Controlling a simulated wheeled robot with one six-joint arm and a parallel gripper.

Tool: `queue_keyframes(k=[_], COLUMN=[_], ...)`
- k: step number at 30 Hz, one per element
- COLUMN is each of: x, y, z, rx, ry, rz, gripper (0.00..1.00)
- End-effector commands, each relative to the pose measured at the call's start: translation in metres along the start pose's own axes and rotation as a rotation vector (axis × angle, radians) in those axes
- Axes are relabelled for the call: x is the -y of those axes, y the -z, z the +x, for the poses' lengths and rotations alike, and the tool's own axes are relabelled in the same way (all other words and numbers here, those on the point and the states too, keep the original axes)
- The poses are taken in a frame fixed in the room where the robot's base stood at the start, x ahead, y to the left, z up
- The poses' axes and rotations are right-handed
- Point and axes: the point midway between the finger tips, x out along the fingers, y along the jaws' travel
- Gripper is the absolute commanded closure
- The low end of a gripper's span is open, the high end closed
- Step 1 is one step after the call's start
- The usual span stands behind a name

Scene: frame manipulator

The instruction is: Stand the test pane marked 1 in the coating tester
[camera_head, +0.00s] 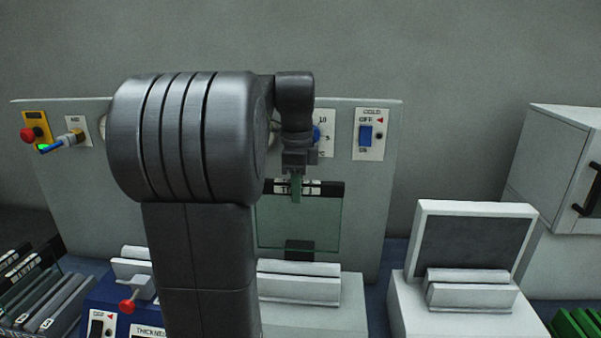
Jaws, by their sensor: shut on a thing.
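My gripper (296,184) is shut on the top edge of a clear, greenish glass pane (325,224). The pane hangs upright, with a dark band along its top that carries white labels; a 1 seems to show, but the print is small. The pane is above or behind a white slotted holder (299,285), with a dark block showing at its lower edge. I cannot tell whether they touch. My arm hides the pane's left side. No label naming the coating tester is readable. A blue unit (109,290) at the lower left has a partly hidden THICKNESS label.
A pale panel (392,125) with switches and dials stands behind. A white stand with a dark screen (465,245) and slotted holder is at right. A white cabinet (560,150) is far right. A rack of dark-topped panes (40,295) is lower left; green pieces (575,325) are lower right.

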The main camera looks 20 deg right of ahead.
Motion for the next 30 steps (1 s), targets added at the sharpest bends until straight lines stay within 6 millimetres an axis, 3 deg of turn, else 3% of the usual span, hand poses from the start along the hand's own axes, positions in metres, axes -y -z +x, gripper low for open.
queue_keyframes(k=[8,30], x=[0.000,0.000], y=[0.000,0.000], z=[0.006,0.070], rx=[0.000,0.000], ry=[0.001,0.000], rz=[0.000,0.000], gripper=[1.00,1.00])
